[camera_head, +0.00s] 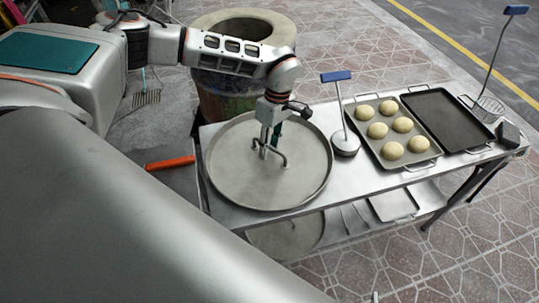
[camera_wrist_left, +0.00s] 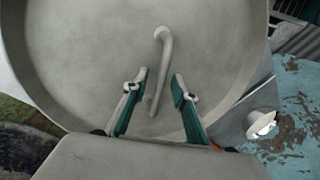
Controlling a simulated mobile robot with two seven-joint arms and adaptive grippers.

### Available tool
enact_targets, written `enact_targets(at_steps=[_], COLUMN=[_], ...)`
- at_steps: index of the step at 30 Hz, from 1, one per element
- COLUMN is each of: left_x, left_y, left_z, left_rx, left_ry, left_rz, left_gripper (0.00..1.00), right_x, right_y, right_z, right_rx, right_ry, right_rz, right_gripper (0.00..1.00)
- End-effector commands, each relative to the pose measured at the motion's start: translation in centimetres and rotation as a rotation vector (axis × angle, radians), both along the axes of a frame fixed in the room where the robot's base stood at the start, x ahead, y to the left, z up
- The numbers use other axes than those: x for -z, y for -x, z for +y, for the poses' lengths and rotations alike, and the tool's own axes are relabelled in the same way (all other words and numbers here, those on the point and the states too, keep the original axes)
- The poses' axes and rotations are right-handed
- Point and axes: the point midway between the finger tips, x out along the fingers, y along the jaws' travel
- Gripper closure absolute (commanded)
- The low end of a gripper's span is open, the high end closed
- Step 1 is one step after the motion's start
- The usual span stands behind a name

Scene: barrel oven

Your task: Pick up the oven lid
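The oven lid (camera_head: 232,185) is a large round grey metal disc with a raised rim, lying flat on the left end of the metal table. Its bent bar handle (camera_head: 283,158) stands up near the middle. My left gripper (camera_head: 266,146) points down over the lid at the handle. In the left wrist view, my left gripper (camera_wrist_left: 160,85) is open, its two fingers on either side of the lid handle (camera_wrist_left: 164,45), with gaps visible. The lid (camera_wrist_left: 90,50) fills much of that view. I cannot tell how low the fingertips reach. My right gripper is not in view.
The barrel oven (camera_head: 221,95) stands behind the table with its round top open. Right of the lid are a round blue-handled tool (camera_head: 345,143), a tray of dough balls (camera_head: 362,151) and an empty dark tray (camera_head: 447,118). A lower shelf (camera_head: 350,222) holds more metalware.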

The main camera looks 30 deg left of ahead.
Motion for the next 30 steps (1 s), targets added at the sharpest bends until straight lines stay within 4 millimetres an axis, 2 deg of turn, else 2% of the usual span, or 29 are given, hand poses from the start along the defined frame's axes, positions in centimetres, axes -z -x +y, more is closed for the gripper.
enact_targets(at_steps=[4, 7, 8, 22, 26, 30], left_x=[0.0, 0.0, 0.0, -0.5, -1.5, -3.5], left_y=[0.0, 0.0, 0.0, -0.1, -0.2, -0.2], left_z=[0.0, 0.0, 0.0, 0.0, 0.0, 0.0], left_rx=[0.0, 0.0, 0.0, 0.0, -0.001, 0.0], left_ry=[0.0, 0.0, 0.0, 0.002, 0.002, 0.002], left_rz=[0.0, 0.0, 0.0, -0.003, -0.003, -0.005], left_gripper=[0.73, 0.99, 1.0, 1.0, 1.0, 1.0], right_x=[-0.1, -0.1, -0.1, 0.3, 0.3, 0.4], right_y=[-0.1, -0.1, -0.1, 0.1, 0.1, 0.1], right_z=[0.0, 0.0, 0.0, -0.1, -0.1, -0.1], right_rx=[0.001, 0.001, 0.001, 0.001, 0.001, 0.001], right_ry=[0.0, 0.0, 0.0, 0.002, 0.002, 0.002], right_rz=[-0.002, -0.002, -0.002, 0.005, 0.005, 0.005], right_gripper=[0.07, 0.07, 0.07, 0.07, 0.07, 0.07])
